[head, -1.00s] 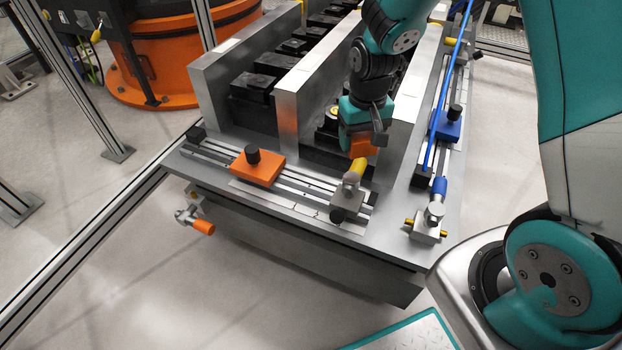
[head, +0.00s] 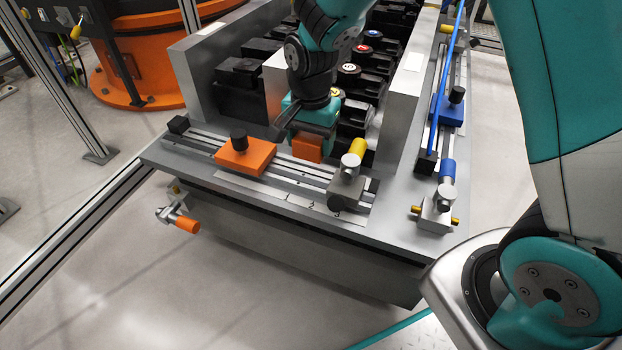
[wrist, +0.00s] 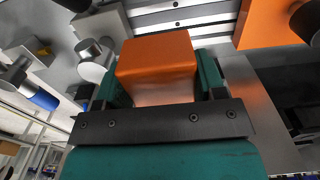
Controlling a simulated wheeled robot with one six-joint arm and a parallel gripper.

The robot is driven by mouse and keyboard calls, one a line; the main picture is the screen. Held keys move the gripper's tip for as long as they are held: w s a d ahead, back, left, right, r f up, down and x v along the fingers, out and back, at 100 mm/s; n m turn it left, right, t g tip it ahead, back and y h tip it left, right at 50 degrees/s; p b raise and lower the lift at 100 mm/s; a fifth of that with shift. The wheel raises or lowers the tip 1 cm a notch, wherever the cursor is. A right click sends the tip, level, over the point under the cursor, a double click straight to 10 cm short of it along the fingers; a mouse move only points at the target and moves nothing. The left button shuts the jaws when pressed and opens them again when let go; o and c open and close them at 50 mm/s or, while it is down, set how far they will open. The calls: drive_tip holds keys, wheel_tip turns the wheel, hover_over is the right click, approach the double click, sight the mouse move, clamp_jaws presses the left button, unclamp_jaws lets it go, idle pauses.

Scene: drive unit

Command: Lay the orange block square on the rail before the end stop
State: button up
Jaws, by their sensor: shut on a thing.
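My gripper (head: 306,133) is shut on the orange block (head: 307,148), a small plain block. In the wrist view the orange block (wrist: 157,62) sits between the teal fingers. The rail (head: 285,177) runs along the front of the bench, with silver slots. In the head view the held block appears over the rail's back edge, right of an orange slider and left of a grey fitting. Its height above the rail is hard to tell. A black block (head: 178,125) stands at the rail's left end; I cannot tell which fitting is the end stop.
The orange slider (head: 246,158) with a black knob sits on the rail. The grey fitting (head: 345,187) with a yellow handle stands near its right end. Tall metal walls (head: 281,90) rise behind. A blue slider (head: 447,110) lies on the right-hand rail.

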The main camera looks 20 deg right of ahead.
sight(311, 136)
wheel_tip(311, 136, down, 9)
drive_tip(key=b, duration=0.3)
drive_tip(key=shift+r, duration=0.15)
drive_tip(key=o, duration=0.9)
drive_tip(key=shift+f, duration=0.2)
wheel_tip(311, 136, up, 11)
drive_tip(key=p, duration=0.5)
drive_tip(key=shift+r, duration=0.2)
drive_tip(key=shift+s+r+p, duration=0.1)
drive_tip(key=shift+r+p, duration=0.2)
drive_tip(key=shift+r, duration=0.35)
drive_tip(key=s+a+r+n+y, duration=0.1)
drive_tip(key=s+r+n, duration=0.3)
drive_tip(key=s, duration=0.3)
drive_tip(key=s+a+r+n+y, duration=0.1)
drive_tip(key=s+a+r+n, duration=0.1)
drive_tip(key=s+r+n, duration=0.3)
drive_tip(key=s+a+r+n+y, duration=0.1)
drive_tip(key=s+r+n, duration=0.4)
drive_tip(key=s, duration=0.5)
drive_tip(key=shift+a+n+y, duration=0.3)
drive_tip(key=shift+n+y, duration=0.3)
drive_tip(key=shift+n, duration=0.5)
